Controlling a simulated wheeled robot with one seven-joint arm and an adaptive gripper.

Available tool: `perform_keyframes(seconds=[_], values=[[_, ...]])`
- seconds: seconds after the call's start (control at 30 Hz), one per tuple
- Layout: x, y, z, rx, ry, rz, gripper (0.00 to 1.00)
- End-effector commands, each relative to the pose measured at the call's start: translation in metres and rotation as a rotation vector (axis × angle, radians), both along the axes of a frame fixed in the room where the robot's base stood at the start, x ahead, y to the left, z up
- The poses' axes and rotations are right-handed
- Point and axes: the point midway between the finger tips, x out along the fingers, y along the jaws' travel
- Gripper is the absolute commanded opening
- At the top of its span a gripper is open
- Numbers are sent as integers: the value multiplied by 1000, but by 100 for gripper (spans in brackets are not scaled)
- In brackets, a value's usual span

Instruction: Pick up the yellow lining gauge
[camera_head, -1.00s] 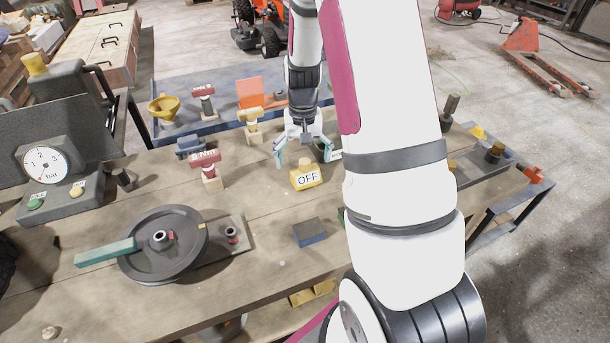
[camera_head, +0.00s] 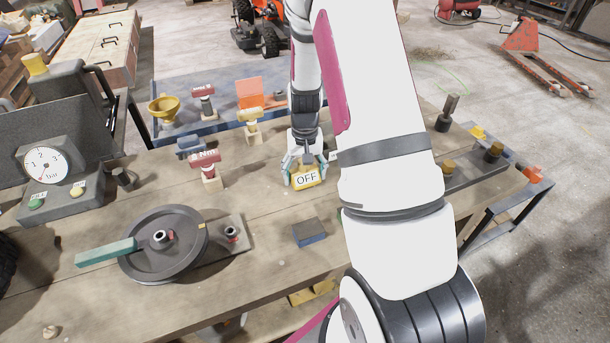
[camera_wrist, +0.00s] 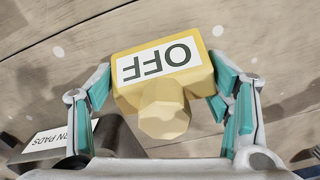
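A yellow block with a white OFF label and a yellow knob, seemingly the yellow lining gauge (camera_head: 306,180), sits on the wooden workbench. It fills the middle of the wrist view (camera_wrist: 163,75), with its label upside down. My gripper (camera_head: 305,172) is low over it, one teal-padded finger on each side. In the wrist view my gripper (camera_wrist: 162,90) is spread around the block, with the pads very close to its sides. I cannot tell whether the pads touch it. The block still rests on the bench.
A dark piece with a white label (camera_wrist: 45,140) lies close beside my left finger in the wrist view. A blue-and-dark block (camera_head: 309,232) and a wheel with a teal handle (camera_head: 163,245) are nearer. Red-topped (camera_head: 208,166) and yellow-topped (camera_head: 250,125) pieces stand behind to the left.

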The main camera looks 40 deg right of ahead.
Motion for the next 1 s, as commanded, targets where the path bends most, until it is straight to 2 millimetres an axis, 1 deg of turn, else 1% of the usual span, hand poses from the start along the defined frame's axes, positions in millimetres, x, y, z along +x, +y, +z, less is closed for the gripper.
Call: perform_keyframes(seconds=[0.03, 0.07, 0.33, 0.47, 0.63, 0.77, 0.8, 1.0], values=[[0, 0, 0, 1, 1, 0, 44], [0, 0, 0, 1, 1, 0, 39], [0, 0, 0, 1, 1, 0, 38], [0, 0, 4, 0, 0, 0, 38], [1, 0, 19, 0, -2, 0, 38], [1, 0, 39, -1, -4, 0, 38], [-9, -7, 37, 0, 0, -6, 38], [-48, -36, 41, 0, 0, -8, 38]])
